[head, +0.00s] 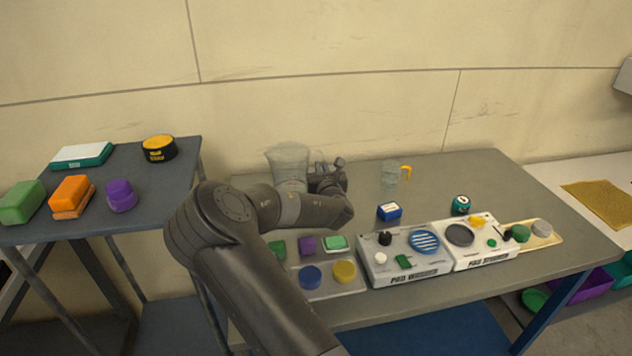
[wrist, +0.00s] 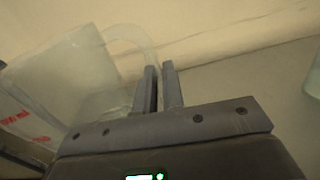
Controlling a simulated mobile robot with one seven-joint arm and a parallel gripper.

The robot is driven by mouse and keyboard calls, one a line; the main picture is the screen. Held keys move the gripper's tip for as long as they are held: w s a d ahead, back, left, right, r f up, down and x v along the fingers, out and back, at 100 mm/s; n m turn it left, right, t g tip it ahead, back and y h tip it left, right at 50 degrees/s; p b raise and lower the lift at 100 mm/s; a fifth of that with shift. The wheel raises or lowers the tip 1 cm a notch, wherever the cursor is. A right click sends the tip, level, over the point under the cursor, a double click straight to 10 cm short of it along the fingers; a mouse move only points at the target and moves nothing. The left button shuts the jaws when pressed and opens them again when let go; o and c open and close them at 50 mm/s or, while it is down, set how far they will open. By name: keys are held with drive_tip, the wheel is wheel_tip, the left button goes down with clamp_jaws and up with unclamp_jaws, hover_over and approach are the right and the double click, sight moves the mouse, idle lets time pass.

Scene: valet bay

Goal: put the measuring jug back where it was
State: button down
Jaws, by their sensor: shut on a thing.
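The measuring jug (head: 287,158) is large and clear. It is at the back left of the grey workbench (head: 465,180), partly behind my arm. Its base is hidden, so I cannot tell whether it touches the bench. In the wrist view the jug (wrist: 65,75) fills the left side, tilted in the picture, with red ml marks. My gripper (head: 328,172) is right of the jug in the head view. In the wrist view its fingers (wrist: 159,72) are close together at the jug's clear handle, shut on it.
A smaller clear jug with a yellow handle (head: 391,174) stands to the right. In front are a blue-and-white box (head: 389,211), a teal tin (head: 460,204), the pad washer (head: 405,270) and a tray of pads (head: 325,290). A side table (head: 150,200) stands left; a wall rises behind.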

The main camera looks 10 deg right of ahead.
drive_tip(key=shift+w+a+f, duration=0.15)
drive_tip(key=shift+a+f, duration=0.05)
drive_tip(key=shift+f, duration=0.6)
drive_tip(key=shift+w+a+f, duration=0.1)
drive_tip(key=shift+a+f, duration=0.05)
drive_tip(key=shift+f, duration=0.65)
drive_tip(key=shift+w+a+f, duration=0.15)
drive_tip(key=shift+a+f, duration=0.05)
drive_tip(key=shift+f, duration=0.75)
drive_tip(key=c, duration=1.5)
unclamp_jaws()
drive_tip(key=shift+c, duration=0.2)
drive_tip(key=s, duration=1.2)
drive_tip(key=shift+a, duration=0.2)
